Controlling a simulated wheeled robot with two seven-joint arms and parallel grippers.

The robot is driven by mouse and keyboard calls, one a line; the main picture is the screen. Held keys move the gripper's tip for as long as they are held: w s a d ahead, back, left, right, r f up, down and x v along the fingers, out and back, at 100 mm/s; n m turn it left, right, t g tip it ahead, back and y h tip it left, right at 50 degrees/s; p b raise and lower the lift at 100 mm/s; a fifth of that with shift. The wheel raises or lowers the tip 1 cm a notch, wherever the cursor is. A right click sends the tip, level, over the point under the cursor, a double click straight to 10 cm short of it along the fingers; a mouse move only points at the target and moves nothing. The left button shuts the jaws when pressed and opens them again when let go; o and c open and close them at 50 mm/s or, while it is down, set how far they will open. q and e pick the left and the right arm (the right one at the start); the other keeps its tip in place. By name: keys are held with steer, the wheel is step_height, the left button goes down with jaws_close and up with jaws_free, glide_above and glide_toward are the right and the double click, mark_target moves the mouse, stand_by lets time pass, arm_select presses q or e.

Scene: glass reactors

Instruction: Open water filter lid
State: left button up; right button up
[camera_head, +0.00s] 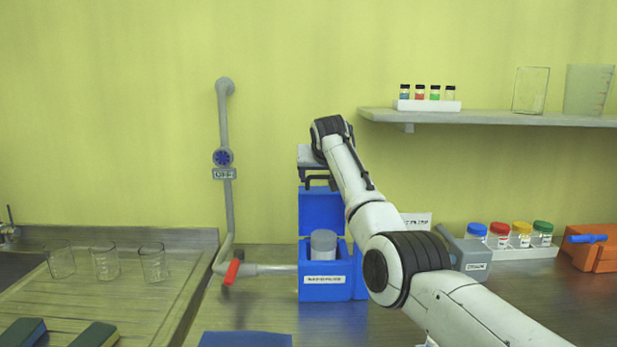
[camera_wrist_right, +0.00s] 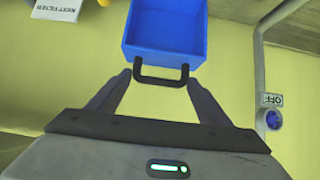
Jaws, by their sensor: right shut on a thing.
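The water filter is a blue box (camera_head: 312,293) with a front label, standing on the counter. Its blue lid (camera_head: 316,212) stands upright at the back of the box, so the box is open and a grey cylinder (camera_head: 323,240) shows inside. My right gripper (camera_head: 318,178) is above the lid, at its black handle. In the right wrist view the blue lid (camera_wrist_right: 165,35) is ahead, and the dark handle (camera_wrist_right: 160,80) lies between the fingers of my right gripper (camera_wrist_right: 159,83), which is shut on it. My left gripper is not in view.
A grey pipe (camera_head: 227,200) with a blue valve (camera_head: 223,157) and a red lever (camera_head: 231,272) is left of the box. A grey container (camera_head: 468,252) and a rack of coloured-lid jars (camera_head: 510,250) are at right. A shelf (camera_head: 500,117) is above.

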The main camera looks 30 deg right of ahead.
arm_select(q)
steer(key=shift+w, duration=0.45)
arm_select(e)
steer(key=shift+w+d+r, duration=0.3)
steer(key=shift+d+r, duration=0.1)
steer(key=shift+r, duration=0.35)
steer(key=o, duration=1.2)
steer(key=shift+s, duration=0.3)
steer(key=shift+w+a+f, duration=0.15)
steer(key=shift+f, duration=0.05)
arm_select(q)
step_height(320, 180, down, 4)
steer(key=b, duration=0.4)
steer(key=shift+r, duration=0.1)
arm_select(e)
steer(key=v, duration=1)
steer(key=shift+r, duration=0.4)
